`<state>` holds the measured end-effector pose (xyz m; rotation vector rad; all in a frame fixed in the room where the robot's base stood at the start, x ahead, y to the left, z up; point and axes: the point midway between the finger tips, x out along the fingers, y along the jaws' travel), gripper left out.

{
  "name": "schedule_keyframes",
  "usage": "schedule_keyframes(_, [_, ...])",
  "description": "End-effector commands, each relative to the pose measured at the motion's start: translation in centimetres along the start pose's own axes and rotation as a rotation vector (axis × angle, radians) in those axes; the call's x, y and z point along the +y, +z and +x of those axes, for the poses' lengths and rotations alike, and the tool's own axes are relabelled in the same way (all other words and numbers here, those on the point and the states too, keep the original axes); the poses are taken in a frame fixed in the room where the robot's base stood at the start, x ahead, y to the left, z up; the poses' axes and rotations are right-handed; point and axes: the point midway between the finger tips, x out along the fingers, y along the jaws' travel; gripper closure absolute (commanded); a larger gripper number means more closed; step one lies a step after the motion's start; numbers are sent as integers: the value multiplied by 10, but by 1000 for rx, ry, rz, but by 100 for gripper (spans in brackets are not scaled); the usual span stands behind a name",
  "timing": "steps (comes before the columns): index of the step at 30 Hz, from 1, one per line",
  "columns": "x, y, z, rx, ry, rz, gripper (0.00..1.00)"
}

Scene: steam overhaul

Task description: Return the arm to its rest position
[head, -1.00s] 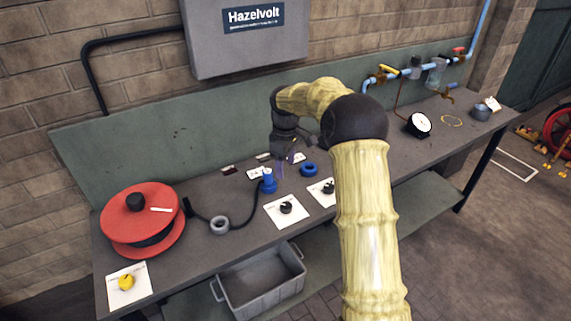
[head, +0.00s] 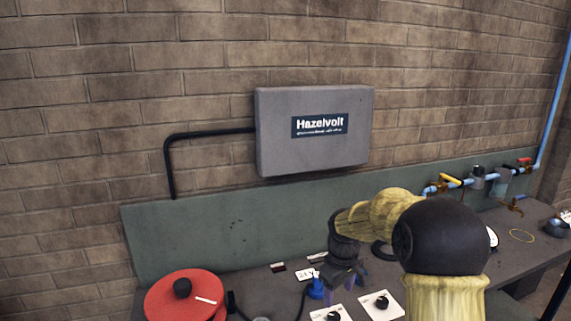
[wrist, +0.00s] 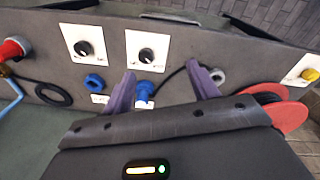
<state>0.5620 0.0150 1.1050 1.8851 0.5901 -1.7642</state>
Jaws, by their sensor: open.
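My arm reaches over the bench in the head view, with its black elbow joint and yellow links at the lower right. My gripper (head: 346,285) is low over the bench, just right of a blue connector (head: 316,289). In the wrist view my gripper (wrist: 163,84) has its two purple fingers spread apart. The blue connector (wrist: 145,91) shows between the fingers in that picture, with a black cable. I see no contact between it and the fingers. Nothing appears held.
A red reel (head: 185,298) stands on the bench at the left. White cards with black knobs (head: 381,302) lie near the front. Pipes with valves (head: 447,183) run along the back right.

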Motion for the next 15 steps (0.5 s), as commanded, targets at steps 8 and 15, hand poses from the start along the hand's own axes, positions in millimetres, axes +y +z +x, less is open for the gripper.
schedule_keyframes(8, [-49, 69, -7, 53, 32, 251, 41])
schedule_keyframes(15, [-93, 136, -5, 115, 41, 497, 41])
